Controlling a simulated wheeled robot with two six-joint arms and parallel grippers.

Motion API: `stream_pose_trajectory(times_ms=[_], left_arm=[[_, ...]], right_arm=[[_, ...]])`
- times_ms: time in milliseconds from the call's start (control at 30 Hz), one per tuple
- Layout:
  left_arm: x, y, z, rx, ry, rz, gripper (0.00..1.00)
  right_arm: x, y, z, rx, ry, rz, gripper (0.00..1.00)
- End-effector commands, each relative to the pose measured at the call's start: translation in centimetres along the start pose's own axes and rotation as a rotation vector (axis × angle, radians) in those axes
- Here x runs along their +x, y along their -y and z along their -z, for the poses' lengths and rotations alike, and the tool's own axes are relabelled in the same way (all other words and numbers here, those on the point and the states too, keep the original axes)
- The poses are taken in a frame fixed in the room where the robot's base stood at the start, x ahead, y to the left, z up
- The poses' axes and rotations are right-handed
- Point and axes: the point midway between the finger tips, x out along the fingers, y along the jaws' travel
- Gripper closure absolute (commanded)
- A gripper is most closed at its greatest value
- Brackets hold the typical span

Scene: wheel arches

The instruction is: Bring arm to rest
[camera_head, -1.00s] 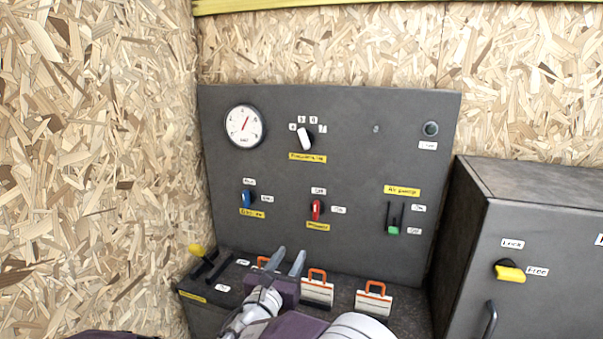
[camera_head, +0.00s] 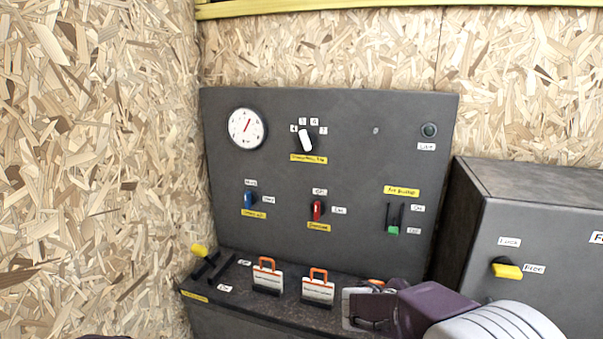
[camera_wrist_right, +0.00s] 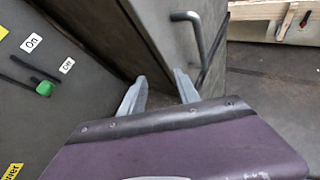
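My right arm comes in from the lower right of the head view, with its purple wrist (camera_head: 430,307) over the right end of the console shelf. The right gripper (camera_wrist_right: 160,92) shows in the right wrist view with its two grey fingers spread apart and nothing between them. It faces the gap by the grey cabinet. In the head view its fingers cannot be made out clearly. Only a purple sliver of my own body shows at the bottom left of the head view; my left gripper is not seen.
A dark control panel (camera_head: 270,175) has a gauge, knobs and a green slider (camera_head: 393,231). A grey cabinet (camera_head: 550,250) with a yellow knob (camera_head: 507,271) stands right. Its handle (camera_wrist_right: 188,17) shows in the wrist view.

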Motion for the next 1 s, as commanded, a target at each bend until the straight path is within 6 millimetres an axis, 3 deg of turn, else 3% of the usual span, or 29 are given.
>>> stream_pose_trajectory(times_ms=[33, 100, 200, 300, 367, 467, 533, 567, 600, 800, 1000], left_arm=[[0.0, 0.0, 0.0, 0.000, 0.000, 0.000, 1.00], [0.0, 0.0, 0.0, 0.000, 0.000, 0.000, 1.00], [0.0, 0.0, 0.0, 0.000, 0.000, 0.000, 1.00], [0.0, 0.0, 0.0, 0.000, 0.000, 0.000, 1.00], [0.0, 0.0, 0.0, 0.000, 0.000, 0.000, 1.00], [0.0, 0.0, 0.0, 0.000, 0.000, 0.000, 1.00], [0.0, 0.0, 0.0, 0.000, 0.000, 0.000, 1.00], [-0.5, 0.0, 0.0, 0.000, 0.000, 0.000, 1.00], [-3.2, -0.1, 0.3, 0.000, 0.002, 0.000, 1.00], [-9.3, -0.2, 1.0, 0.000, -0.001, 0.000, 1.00], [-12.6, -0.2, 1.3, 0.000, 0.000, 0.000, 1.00]], right_arm=[[1.0, 4.2, 1.0, 0.113, -0.089, 0.115, 0.62], [1.0, 9.8, 3.9, 0.317, -0.229, 0.286, 0.62], [-1.2, 15.3, 8.8, 0.651, -0.399, 0.524, 0.62], [-4.1, 17.5, 13.0, 0.963, -0.507, 0.720, 0.62], [-5.8, 17.9, 15.1, 1.127, -0.550, 0.821, 0.62], [-8.0, 17.6, 18.0, 1.393, -0.580, 0.981, 0.62], [-8.7, 15.8, 19.1, 1.636, -0.586, 1.070, 0.62], [-8.7, 15.1, 18.6, 1.697, -0.573, 1.079, 0.62], [-10.0, 14.6, 16.2, 1.680, -0.575, 1.074, 0.62], [-12.8, 13.3, 11.0, 1.671, -0.576, 1.071, 0.62], [-14.4, 12.5, 8.1, 1.669, -0.576, 1.071, 0.62]])
